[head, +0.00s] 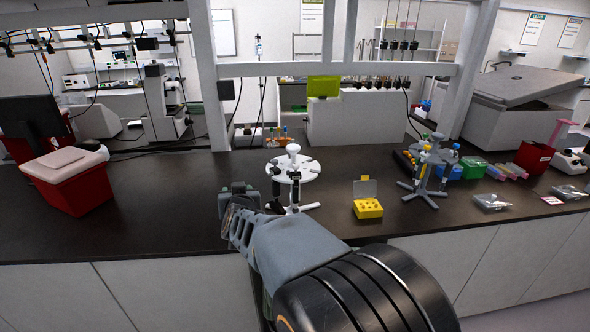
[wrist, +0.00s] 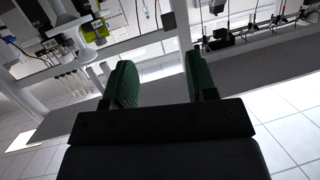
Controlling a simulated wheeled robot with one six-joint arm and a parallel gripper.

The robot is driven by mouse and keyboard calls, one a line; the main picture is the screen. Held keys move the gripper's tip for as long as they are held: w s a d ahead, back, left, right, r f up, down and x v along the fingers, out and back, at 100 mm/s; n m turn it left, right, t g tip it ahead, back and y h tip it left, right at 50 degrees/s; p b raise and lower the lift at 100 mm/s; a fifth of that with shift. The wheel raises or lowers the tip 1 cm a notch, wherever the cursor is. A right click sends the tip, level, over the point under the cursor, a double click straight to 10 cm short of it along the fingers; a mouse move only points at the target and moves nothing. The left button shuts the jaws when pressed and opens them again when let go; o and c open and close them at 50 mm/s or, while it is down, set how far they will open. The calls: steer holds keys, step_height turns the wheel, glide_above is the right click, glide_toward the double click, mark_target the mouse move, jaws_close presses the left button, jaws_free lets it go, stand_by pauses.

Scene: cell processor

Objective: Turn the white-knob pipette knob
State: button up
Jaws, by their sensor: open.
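A white round pipette stand (head: 310,170) stands on the dark bench near the middle of the head view. A white knob (head: 293,149) shows at its top centre; I cannot tell whether it belongs to the stand or a pipette. Dark pipettes (head: 276,186) hang at the stand's near side, and which of them has a white knob is too small to tell. My gripper (head: 238,188) is just left of the stand, apart from it. In the wrist view its green-padded fingers (wrist: 160,78) are spread with nothing between them.
A grey stand with several pipettes (head: 431,165) is farther right. A yellow open box (head: 368,208) lies between the stands. A red-and-white container (head: 68,180) is at the left. The bench between this container and my gripper is clear. A white frame (head: 330,69) crosses above the bench.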

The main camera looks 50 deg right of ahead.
mark_target(297, 164)
steer(key=s+d+f+m+g+h, duration=0.1)
steer(key=s+d+m+g+h, duration=0.2)
steer(key=d, duration=0.4)
steer(key=s+d+m+g+h, duration=0.1)
steer(key=d+m+g+h, duration=0.15)
steer(key=d+h, duration=0.35)
steer(key=shift+t, duration=0.25)
steer(key=p+x, duration=0.2)
steer(key=x, duration=1.1)
steer(key=shift+s+f, duration=0.1)
steer(key=shift+s, duration=0.05)
steer(key=shift+c, duration=0.2)
steer(key=c, duration=0.9)
steer(key=shift+f, duration=0.1)
